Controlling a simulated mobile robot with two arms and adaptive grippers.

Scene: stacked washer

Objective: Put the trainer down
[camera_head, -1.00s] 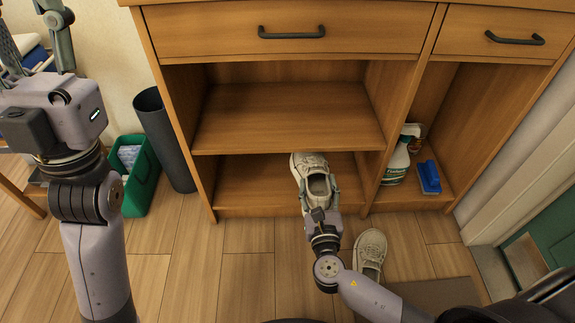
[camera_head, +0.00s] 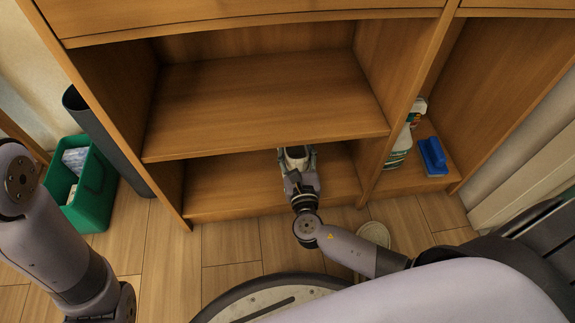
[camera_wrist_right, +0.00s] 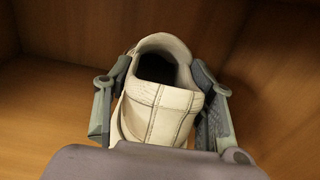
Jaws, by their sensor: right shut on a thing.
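A white trainer (camera_head: 295,152) is inside the lower compartment of the wooden cabinet (camera_head: 235,185), mostly hidden by my right gripper (camera_head: 297,163). In the right wrist view the trainer's heel and dark opening (camera_wrist_right: 160,112) sit between the two fingers of the right gripper (camera_wrist_right: 161,75), which press on its sides. I cannot tell whether its sole touches the compartment floor. A second trainer (camera_head: 373,234) stands on the floor in front of the cabinet, partly hidden by my right arm. My left gripper is out of view; only its arm shows at the left.
An empty middle shelf (camera_head: 260,105) is above the lower compartment. A green bin (camera_head: 95,190) and a dark grey cylinder (camera_head: 115,150) are left of the cabinet. The lower compartment's left side is clear.

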